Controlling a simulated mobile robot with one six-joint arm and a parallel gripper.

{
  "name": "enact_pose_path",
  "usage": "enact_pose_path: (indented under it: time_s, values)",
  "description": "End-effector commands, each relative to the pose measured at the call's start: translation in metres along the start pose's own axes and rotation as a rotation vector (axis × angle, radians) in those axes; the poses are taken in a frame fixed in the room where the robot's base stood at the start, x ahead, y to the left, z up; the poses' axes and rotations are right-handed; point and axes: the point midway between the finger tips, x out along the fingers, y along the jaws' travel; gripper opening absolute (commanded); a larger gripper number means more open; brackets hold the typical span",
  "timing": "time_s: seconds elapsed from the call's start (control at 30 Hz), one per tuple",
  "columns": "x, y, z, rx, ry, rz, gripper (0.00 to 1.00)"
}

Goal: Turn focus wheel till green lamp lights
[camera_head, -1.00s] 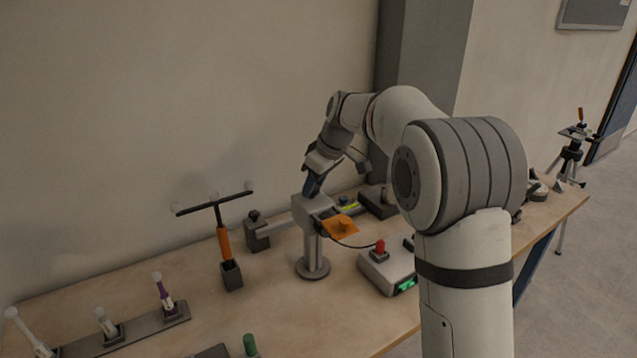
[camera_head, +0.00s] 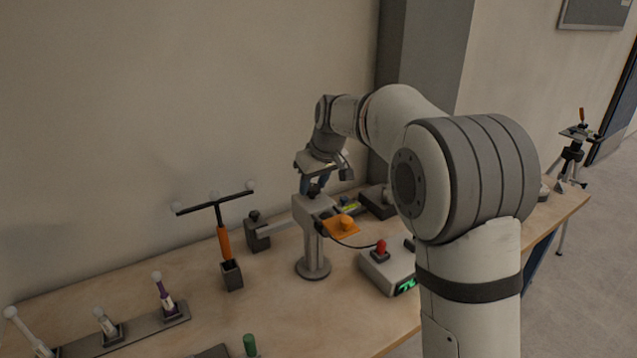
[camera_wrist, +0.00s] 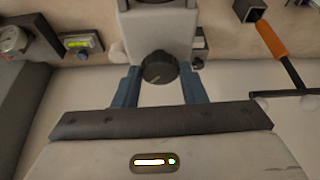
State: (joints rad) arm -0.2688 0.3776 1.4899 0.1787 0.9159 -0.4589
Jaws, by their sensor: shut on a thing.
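The focus wheel (camera_wrist: 159,67) is a dark ridged knob on the wall-facing side of a grey post-mounted head (camera_head: 312,208). In the wrist view it sits between the two blue fingers of my gripper (camera_wrist: 159,72), which is shut on it. In the head view my gripper (camera_head: 314,188) is behind and above the grey head and hides the wheel. I cannot make out a green lamp for certain. A grey box (camera_head: 388,268) in front has a red button and a lit green display, partly covered by my arm.
An orange plate (camera_head: 342,228) juts from the grey head. A small box with a yellow-green display (camera_wrist: 80,44) stands close by. An orange-handled T-shaped tool (camera_head: 224,242) stands in a holder to the left.

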Motion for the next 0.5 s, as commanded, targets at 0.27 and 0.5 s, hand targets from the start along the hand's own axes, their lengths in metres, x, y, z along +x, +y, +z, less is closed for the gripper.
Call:
enact_pose_path:
  time_s: [0.27,0.5]
  values:
    - [-0.0036,-0.0024,-0.0048,0.238,0.014,0.103,0.15]
    - [-0.0026,-0.0038,-0.0053,0.423,0.015,0.179,0.15]
